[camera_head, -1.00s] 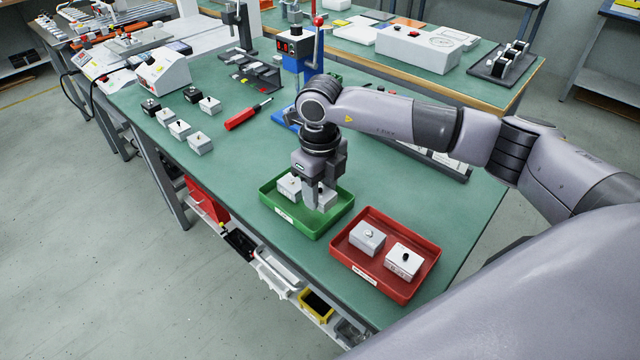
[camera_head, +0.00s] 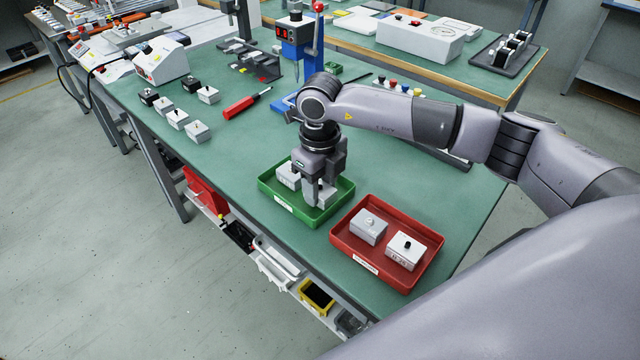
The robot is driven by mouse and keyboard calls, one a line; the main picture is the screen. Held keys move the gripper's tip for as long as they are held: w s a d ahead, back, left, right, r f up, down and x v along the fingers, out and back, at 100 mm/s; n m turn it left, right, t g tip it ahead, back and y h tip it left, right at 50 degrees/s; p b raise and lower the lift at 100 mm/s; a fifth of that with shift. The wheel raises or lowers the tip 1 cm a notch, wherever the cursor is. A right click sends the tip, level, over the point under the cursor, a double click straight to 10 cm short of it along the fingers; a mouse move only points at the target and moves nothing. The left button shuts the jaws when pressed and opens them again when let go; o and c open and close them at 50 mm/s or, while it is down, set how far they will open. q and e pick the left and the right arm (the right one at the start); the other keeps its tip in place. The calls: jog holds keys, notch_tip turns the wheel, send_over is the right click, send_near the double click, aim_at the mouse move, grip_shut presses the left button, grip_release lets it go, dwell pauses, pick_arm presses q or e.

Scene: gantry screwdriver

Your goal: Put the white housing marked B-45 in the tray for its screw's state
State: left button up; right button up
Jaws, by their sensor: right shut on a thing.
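My right gripper (camera_head: 316,200) points down into the green tray (camera_head: 316,221). It is shut on a light housing (camera_head: 330,190), partly hidden behind its fingers, at the right side of that tray. I cannot read its marking, and its screw is hidden. Another light housing (camera_head: 287,176) with a dark screw sits in the tray's left half. The red tray (camera_head: 345,250) stands to the right, with a grey housing (camera_head: 368,228) and a white housing (camera_head: 404,250) with a dark screw. The white one's marking is too small to read surely. My left gripper is not in view.
Several light housings (camera_head: 197,132) and dark-topped ones stand at the table's left. A red screwdriver (camera_head: 239,107) lies near them. A blue press-like stand (camera_head: 300,60) rises behind my gripper. Bare green tabletop (camera_head: 220,160) lies left of the green tray.

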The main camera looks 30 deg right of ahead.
jog(key=shift+f, duration=0.1)
jog(key=o, duration=1.3)
jog(key=shift+c, duration=0.2)
